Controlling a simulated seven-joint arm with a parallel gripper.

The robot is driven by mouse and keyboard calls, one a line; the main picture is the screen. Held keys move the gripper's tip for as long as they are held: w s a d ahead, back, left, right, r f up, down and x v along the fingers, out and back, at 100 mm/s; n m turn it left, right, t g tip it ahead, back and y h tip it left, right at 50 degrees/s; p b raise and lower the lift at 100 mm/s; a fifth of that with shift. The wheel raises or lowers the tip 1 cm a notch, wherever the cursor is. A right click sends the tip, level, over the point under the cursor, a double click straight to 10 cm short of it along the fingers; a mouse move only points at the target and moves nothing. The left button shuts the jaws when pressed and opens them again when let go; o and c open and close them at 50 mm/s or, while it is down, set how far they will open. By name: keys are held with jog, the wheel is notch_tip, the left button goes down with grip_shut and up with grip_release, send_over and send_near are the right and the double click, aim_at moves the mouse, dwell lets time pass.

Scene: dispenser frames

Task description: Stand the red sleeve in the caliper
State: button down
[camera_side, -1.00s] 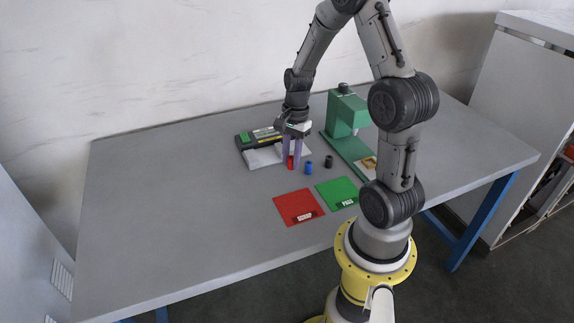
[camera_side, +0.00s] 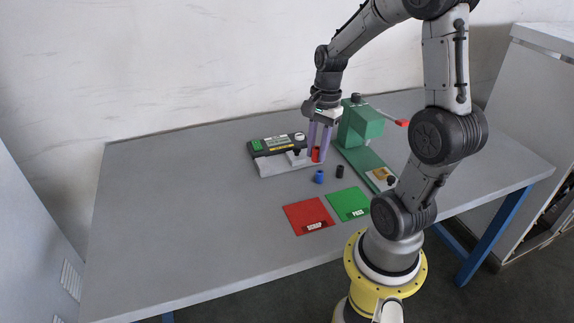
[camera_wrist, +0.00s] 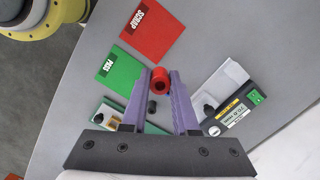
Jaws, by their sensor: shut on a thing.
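The red sleeve (camera_side: 316,154) is between the purple fingers of my gripper (camera_side: 317,157), which is shut on it. In the wrist view the red sleeve (camera_wrist: 160,82) sits at the fingertips with its round open end facing the camera. It appears held above the table. The caliper (camera_side: 279,145) lies on the table to the left of my gripper, with a black body, labels, a green patch and pale jaws. It also shows in the wrist view (camera_wrist: 236,113), right of the fingers. My gripper partly hides the caliper's right end in the side view.
A blue sleeve (camera_side: 319,177) and a black sleeve (camera_side: 340,171) stand in front of my gripper. A green press (camera_side: 358,128) with a red-tipped lever is close on the right. A red scrap mat (camera_side: 307,213) and green pass mat (camera_side: 347,201) lie nearer. The table's left is clear.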

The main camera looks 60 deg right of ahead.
jog(key=w+d, duration=0.3)
jog(key=w, duration=0.1)
send_over(278, 165)
jog(key=f, duration=0.9)
jog(key=shift+s+a+f, duration=0.15)
jog(key=shift+s+f, duration=0.25)
jog(key=shift+w+d+f, duration=0.3)
jog(key=shift+w+f, duration=0.15)
jog(key=shift+f, duration=1.7)
jog(key=shift+f, duration=0.1)
jog(key=c, duration=0.7)
grip_release()
